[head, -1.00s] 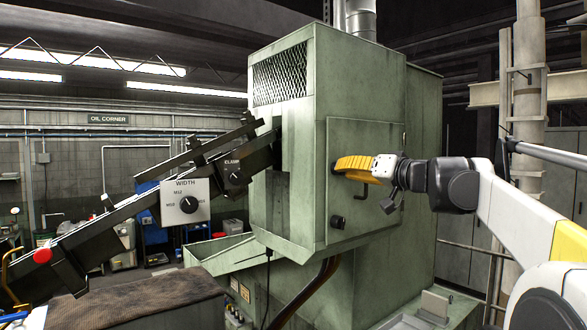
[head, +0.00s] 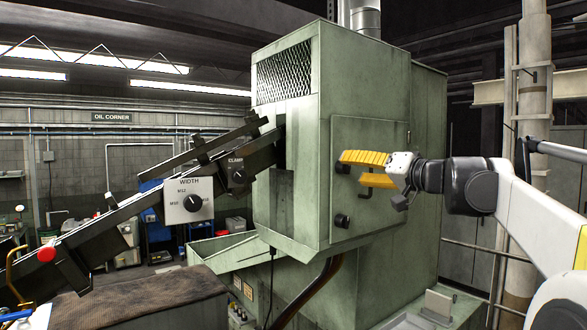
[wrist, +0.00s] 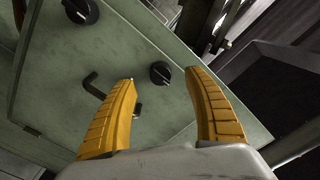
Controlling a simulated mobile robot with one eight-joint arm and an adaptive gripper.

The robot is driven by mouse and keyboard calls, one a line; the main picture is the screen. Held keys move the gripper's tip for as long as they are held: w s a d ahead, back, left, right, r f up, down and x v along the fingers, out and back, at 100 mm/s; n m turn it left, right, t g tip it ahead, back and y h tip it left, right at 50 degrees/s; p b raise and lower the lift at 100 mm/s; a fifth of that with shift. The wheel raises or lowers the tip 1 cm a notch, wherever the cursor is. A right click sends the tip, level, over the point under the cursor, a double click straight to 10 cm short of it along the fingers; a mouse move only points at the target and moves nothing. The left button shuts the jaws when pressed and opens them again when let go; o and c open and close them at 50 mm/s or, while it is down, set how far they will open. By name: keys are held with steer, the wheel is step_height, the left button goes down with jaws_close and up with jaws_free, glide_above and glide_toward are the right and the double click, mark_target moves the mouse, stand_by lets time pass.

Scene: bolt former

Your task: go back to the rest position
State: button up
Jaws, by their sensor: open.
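My gripper (head: 352,168) has two yellow-orange fingers and is in front of the green machine's door panel (head: 375,150). In the wrist view my gripper (wrist: 161,79) is open, with nothing between its fingers. Beyond the fingers are a black knob (wrist: 160,74), a second knob (wrist: 80,10) and a bent dark handle (wrist: 92,86) on the panel. In the head view the lower knob (head: 342,221) sits below the fingers. The handle (head: 367,191) is just below the lower finger and partly hidden. The gripper holds none of these parts.
A sloping feed rail (head: 100,225) with a WIDTH dial (head: 191,203) and a CLAMP dial (head: 239,176) runs into the machine from the left. A red button (head: 47,255) is on it. A pale post (head: 535,80) stands behind my arm at the right.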

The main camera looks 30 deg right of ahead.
steer(key=s, duration=0.5)
steer(key=shift+s+d, duration=0.15)
steer(key=shift+s, duration=0.25)
